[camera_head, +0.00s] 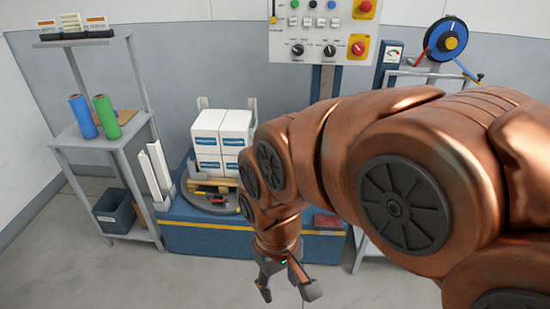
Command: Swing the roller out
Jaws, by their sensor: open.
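I cannot make out a roller for certain; my arm hides much of the middle and right. A blue machine base (200,240) with a yellow stripe carries a round grey turntable (190,190). White boxes (222,140) with blue labels are stacked on a wooden pallet on the turntable. A small red and black item (215,198) lies at its front. My gripper (288,289) points down, open and empty, in front of the base at lower centre. No contact with anything shows.
A grey shelf (95,145) at left holds blue and green rolls, with a dark bin (115,212) below. White angled strips (155,172) stand beside the base. A control panel (325,30) is above. A strapping reel (446,40) stands at right. Floor at front left is clear.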

